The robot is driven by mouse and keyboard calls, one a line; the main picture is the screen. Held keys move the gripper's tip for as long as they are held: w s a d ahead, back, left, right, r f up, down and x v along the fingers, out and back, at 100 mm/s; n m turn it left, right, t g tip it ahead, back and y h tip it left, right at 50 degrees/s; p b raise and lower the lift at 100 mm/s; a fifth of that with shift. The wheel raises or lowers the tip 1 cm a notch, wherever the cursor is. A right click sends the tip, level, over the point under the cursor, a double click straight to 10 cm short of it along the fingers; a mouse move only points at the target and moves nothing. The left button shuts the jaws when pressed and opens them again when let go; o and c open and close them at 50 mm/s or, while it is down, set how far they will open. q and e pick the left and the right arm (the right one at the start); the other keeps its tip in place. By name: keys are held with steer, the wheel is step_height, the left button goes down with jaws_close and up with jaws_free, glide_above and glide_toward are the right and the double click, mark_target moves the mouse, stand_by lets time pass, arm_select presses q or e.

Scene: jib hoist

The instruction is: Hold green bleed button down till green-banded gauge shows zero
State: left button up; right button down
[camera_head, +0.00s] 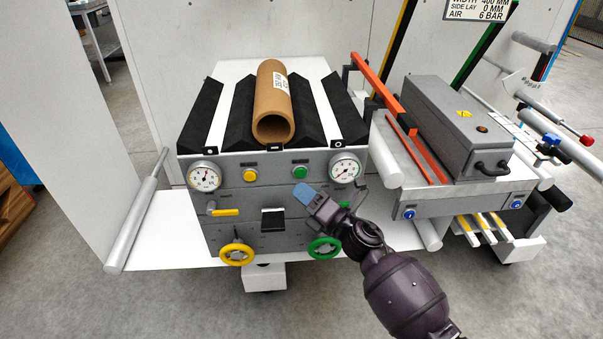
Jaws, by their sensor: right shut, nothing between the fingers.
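The green button (300,171) is on the front of the grey cabinet (270,222), left of the right-hand gauge (345,169). That gauge has a white face and a dark needle; its reading and any green band are too small to make out. The left-hand gauge (204,177) is at the other end of the panel, beside a yellow button (249,174). My right gripper (304,193) is shut and empty, its blue tips just below the green button in the picture. Whether they touch the panel is not clear. My left gripper is out of view.
A yellow handwheel (237,252), a green handwheel (324,247) and a yellow lever (226,212) stick out from the panel. A cardboard tube (270,98) lies in the black cradle on top. A grey machine box (462,125) with orange bars stands at right.

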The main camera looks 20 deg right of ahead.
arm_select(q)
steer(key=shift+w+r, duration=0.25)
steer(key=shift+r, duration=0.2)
arm_select(e)
steer(key=shift+s+a, duration=0.2)
steer(key=shift+s, duration=0.4)
steer(key=shift+s+a, duration=0.15)
steer(key=shift+s, duration=0.45)
